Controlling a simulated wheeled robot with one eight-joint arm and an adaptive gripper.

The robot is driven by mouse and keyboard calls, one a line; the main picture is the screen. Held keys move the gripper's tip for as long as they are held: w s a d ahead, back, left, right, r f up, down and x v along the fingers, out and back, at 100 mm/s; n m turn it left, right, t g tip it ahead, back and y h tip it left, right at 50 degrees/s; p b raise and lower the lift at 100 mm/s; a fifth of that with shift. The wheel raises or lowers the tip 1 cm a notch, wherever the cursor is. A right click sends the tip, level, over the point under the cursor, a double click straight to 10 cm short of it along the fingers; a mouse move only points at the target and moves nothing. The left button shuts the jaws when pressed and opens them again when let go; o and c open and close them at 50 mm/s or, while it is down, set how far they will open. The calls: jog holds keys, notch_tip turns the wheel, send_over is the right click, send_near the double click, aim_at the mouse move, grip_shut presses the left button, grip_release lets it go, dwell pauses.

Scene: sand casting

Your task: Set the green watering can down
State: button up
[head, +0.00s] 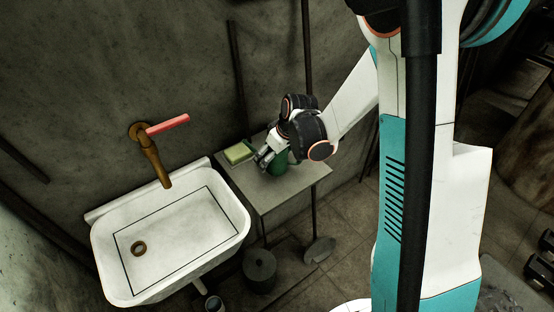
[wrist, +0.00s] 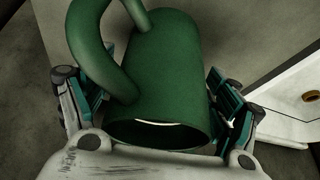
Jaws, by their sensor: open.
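The green watering can (head: 278,162) is at the small grey table (head: 290,187) beside the sink, mostly hidden behind my gripper in the head view. In the wrist view the can (wrist: 168,75) fills the middle, with its curved handle at the left and its open rim toward me. My gripper (head: 264,157) is at the can. In the wrist view its fingers (wrist: 160,100) are open, one on each side of the can's body. Whether the can's base rests fully on the tabletop is hidden.
A white sink (head: 190,235) with a brass tap and red handle (head: 168,125) stands left of the table. A yellow-green sponge-like block (head: 238,152) lies at the table's back left. A dark cylinder (head: 259,270) stands below. The table's front is clear.

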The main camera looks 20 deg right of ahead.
jog(key=shift+c, duration=0.3)
jog(key=c, duration=1.4)
jog(key=shift+r, duration=0.15)
jog(key=shift+c, duration=0.2)
